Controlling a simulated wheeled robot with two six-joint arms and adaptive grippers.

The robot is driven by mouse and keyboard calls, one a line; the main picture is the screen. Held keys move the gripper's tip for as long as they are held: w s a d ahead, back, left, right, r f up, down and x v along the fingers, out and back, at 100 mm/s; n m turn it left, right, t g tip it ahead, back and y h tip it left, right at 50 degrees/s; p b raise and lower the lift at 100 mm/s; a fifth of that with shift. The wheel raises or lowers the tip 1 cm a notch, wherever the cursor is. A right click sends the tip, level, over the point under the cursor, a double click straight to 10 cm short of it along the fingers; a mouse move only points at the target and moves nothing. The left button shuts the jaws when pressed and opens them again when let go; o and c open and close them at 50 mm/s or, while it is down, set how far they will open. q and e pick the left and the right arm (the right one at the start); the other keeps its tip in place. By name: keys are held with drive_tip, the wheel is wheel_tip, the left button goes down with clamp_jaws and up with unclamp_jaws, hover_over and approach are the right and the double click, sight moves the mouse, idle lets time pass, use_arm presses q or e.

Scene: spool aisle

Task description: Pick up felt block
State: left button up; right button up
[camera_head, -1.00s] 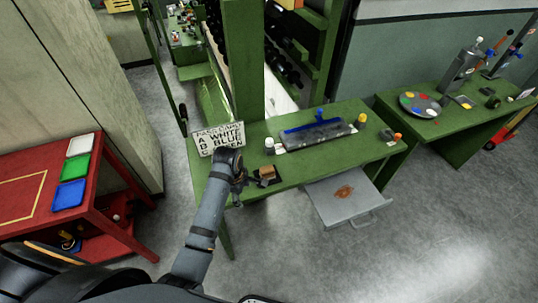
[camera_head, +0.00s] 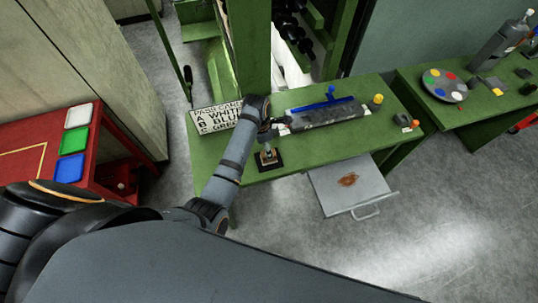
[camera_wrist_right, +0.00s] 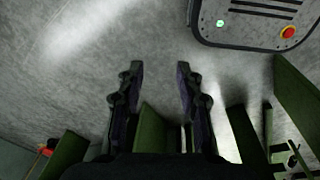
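My left gripper (camera_head: 274,124) is over the green bench, behind and slightly right of a small black square pad (camera_head: 277,165). A small grey and tan fixture (camera_head: 267,154) stands on the pad. I see no clear felt block on the pad; a block in or behind the gripper would be hidden. The left fingers are too small and dark to read. My right gripper (camera_wrist_right: 158,72) shows only in the right wrist view. Its two dark fingers are apart with nothing between them, above grey floor.
The green bench (camera_head: 325,140) holds a sign (camera_head: 217,117), a dark tray with a blue tool (camera_head: 325,107) and a yellow item (camera_head: 377,99). An open grey drawer (camera_head: 330,184) juts out in front. A red table (camera_head: 35,142) with coloured trays is at left.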

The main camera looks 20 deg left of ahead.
use_arm(q)
drive_tip(key=shift+s+d+f+p, duration=0.2)
drive_tip(key=shift+f+p, duration=0.15)
drive_tip(key=shift+f, duration=0.2)
drive_tip(key=shift+s+d+f+p, duration=0.1)
drive_tip(key=shift+d+f+p, duration=0.1)
drive_tip(key=shift+f+p, duration=0.25)
drive_tip(key=f, duration=0.2)
drive_tip(key=shift+w+d+f, duration=0.1)
drive_tip(key=shift+w+f, duration=0.1)
drive_tip(key=shift+f, duration=0.15)
drive_tip(key=c, duration=1.3)
use_arm(e)
drive_tip(key=shift+s+r, duration=0.2)
drive_tip(key=shift+r, duration=0.55)
